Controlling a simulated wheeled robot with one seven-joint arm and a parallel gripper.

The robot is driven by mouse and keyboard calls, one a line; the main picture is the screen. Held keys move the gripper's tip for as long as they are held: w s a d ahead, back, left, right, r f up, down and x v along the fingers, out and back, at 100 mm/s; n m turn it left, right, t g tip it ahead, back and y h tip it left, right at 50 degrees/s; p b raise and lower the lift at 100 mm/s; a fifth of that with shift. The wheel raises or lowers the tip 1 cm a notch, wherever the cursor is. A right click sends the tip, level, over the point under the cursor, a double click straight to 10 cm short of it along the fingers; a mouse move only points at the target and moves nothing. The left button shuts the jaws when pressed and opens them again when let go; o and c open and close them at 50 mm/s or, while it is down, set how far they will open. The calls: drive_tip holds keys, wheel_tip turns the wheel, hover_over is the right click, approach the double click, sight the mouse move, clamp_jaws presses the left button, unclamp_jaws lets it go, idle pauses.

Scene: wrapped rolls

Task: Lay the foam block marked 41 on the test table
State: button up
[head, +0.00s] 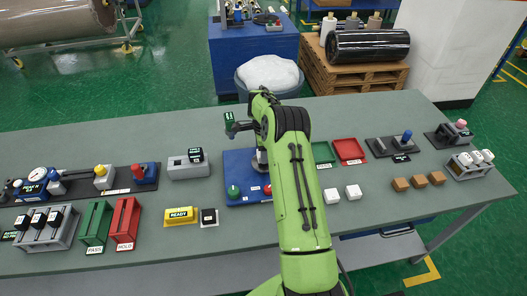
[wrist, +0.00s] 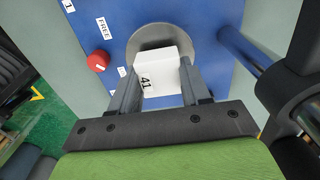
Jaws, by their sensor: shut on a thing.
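The white foam block marked 41 (wrist: 158,77) is between the two fingers of my gripper (wrist: 160,85) in the wrist view, its number facing the camera. A round grey disc (wrist: 160,36) on a blue base (wrist: 200,20) lies right behind the block; I take this for the test table. I cannot tell whether the block touches the disc or hangs just above it. In the head view, my arm covers the block and most of the gripper, over the blue base (head: 240,165).
A red button (wrist: 98,61) and a "FREE" label are beside the disc, with a blue post (wrist: 240,50) opposite.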

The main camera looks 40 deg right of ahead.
drive_tip(key=shift+f+b, duration=0.5)
drive_tip(key=shift+f, duration=0.3)
drive_tip(key=o, duration=1.2)
drive_tip(key=shift+r, duration=0.1)
wheel_tip(320, 180, up, 16)
drive_tip(key=shift+f+p, duration=0.15)
drive_tip(key=shift+p, duration=0.6)
